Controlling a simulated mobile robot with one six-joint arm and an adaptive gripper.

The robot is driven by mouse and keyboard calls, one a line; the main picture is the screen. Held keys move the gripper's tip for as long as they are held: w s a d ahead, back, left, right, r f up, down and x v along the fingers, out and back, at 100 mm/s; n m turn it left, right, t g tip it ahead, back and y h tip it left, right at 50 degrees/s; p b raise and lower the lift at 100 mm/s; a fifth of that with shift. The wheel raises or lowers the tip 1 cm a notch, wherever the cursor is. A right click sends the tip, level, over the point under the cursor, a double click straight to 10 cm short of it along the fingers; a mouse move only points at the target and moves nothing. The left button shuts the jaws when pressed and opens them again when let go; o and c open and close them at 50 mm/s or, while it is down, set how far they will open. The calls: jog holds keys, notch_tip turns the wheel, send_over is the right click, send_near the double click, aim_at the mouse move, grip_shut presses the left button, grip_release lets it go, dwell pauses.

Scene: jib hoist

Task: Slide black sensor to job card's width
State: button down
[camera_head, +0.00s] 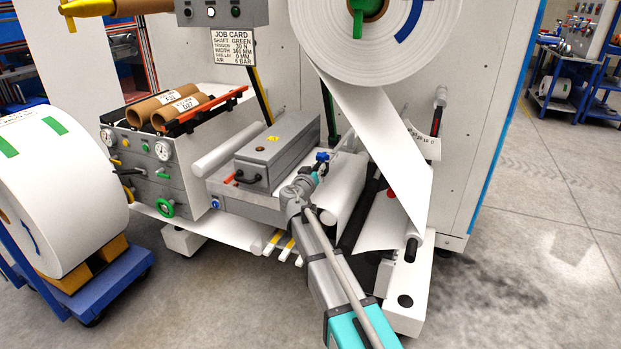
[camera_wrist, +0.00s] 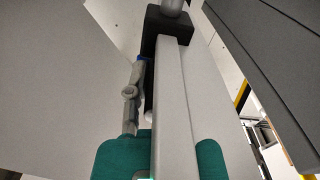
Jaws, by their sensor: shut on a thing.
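The job card (camera_head: 234,47) hangs under a grey control box in the head view. It lists shaft green, tension, width, side lay and air; the width digits are too small to read surely. My gripper (camera_head: 317,173) is at the machine's middle, beside a blue knob (camera_head: 322,157). In the wrist view my gripper (camera_wrist: 172,152) has its teal fingers on both sides of a pale grey bar (camera_wrist: 172,95) and is shut on it. A black block (camera_wrist: 160,42) sits at the bar's far end. It may be the black sensor; I cannot tell. The sensor is not distinct in the head view.
A large white roll (camera_head: 385,35) hangs above, its web (camera_head: 385,125) running down right of my gripper. A grey box (camera_head: 277,150) stands left of it. A white roll on a blue cart (camera_head: 125,262) is at the left. Open floor (camera_head: 545,250) lies at the right.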

jog(key=shift+w+d, duration=0.2)
jog(key=shift+w, duration=0.4)
jog(key=shift+c, duration=2.4)
grip_release()
jog(key=shift+s, duration=0.1)
jog(key=shift+s, duration=0.1)
jog(key=v, duration=1.2)
